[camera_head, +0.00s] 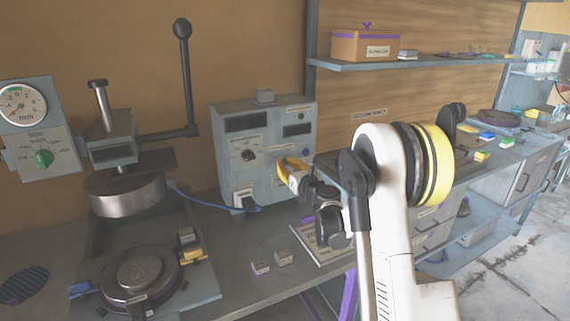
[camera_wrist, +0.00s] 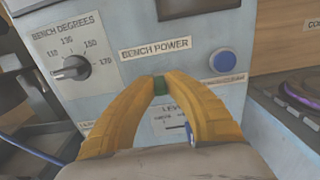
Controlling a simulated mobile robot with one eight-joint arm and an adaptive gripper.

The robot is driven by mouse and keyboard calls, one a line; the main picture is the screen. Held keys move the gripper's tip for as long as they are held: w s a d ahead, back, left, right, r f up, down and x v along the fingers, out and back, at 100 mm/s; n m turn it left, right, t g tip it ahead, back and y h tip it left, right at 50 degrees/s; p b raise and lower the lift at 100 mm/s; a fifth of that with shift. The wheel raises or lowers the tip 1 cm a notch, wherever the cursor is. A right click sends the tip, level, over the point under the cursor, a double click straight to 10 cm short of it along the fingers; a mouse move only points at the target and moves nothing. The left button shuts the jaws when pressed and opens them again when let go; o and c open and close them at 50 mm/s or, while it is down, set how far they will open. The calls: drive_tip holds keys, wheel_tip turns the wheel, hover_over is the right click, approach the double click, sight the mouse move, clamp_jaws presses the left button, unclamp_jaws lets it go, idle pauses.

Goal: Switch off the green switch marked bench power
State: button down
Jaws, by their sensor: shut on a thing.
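The green switch (camera_wrist: 161,87) sits on the front of the grey control box (camera_head: 228,175), just below the label BENCH POWER (camera_wrist: 156,48). Only a small part of the switch shows between my fingertips, and I cannot tell its position. My gripper (camera_wrist: 161,80) has yellow fingers, one on each side of the switch, and is shut on it. In the head view my gripper (camera_head: 282,170) reaches the right part of the box front, and the switch is hidden there.
A bench degrees dial (camera_wrist: 74,68) is left of the switch and a round blue button (camera_wrist: 223,61) is right of it. A level scale (camera_wrist: 178,124) lies below, partly behind my fingers. A plate press (camera_head: 128,190) with a tall lever stands left of the box.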

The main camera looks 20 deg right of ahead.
drive_tip(key=shift+f+t+b, duration=0.4)
drive_tip(key=shift+t+b, duration=0.3)
drive_tip(key=shift+b, duration=0.4)
drive_tip(key=shift+w+f+t+b, duration=0.15)
drive_tip(key=shift+t+b, duration=0.15)
drive_tip(key=shift+t, duration=1)
drive_tip(key=c, duration=1.4)
unclamp_jaws()
drive_tip(key=v, duration=0.7)
drive_tip(key=shift+s+f, duration=0.1)
drive_tip(key=shift+s, duration=0.15)
